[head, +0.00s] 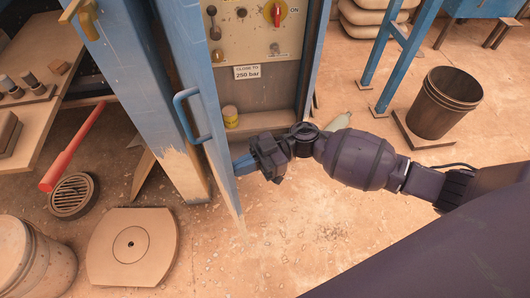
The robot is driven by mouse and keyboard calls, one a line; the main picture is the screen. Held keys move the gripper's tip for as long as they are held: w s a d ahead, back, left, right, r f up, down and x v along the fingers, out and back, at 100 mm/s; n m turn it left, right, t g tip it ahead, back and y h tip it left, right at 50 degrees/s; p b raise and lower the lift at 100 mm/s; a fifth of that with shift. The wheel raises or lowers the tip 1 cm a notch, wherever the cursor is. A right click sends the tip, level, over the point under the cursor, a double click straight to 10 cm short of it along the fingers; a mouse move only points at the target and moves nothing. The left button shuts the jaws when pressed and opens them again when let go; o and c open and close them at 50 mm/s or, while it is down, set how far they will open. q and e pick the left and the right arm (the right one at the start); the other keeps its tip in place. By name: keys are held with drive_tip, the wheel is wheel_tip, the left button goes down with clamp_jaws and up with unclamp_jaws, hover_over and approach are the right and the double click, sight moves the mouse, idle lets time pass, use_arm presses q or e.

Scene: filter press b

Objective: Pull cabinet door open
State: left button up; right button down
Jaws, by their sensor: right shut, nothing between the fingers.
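The blue cabinet door (210,135) stands ajar, swung out from the cabinet, and I see it at a steep angle. Its blue bar handle (182,112) is on the door's left, outer face. My right gripper (240,165) is shut and empty. It is at the door's free edge, on the right, inner side, apart from the handle; I cannot tell whether it touches the door. Inside the cabinet are a control panel (236,38) with a red switch, a "250 bar" label (247,72) and a small yellow jar (230,115). My left gripper is not in view.
A blue post (130,80) stands left of the door. A round-holed plate (131,245), a drain grate (73,196) and a bucket (35,265) are at lower left. A brown bin (443,103) stands at right. The floor below the door is mostly clear.

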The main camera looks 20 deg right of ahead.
use_arm(q)
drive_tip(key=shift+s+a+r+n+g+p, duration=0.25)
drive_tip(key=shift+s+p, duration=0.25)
drive_tip(key=shift+p, duration=0.3)
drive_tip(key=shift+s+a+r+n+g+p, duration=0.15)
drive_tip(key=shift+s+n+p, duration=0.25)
drive_tip(key=shift+p, duration=0.4)
use_arm(e)
drive_tip(key=a+m+t, duration=0.2)
drive_tip(key=a+t, duration=0.2)
drive_tip(key=a, duration=1)
drive_tip(key=shift+w+a+m, duration=0.2)
drive_tip(key=shift+w+m, duration=0.1)
drive_tip(key=shift+w, duration=0.05)
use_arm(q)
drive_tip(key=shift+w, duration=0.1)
use_arm(e)
drive_tip(key=shift+d, duration=0.1)
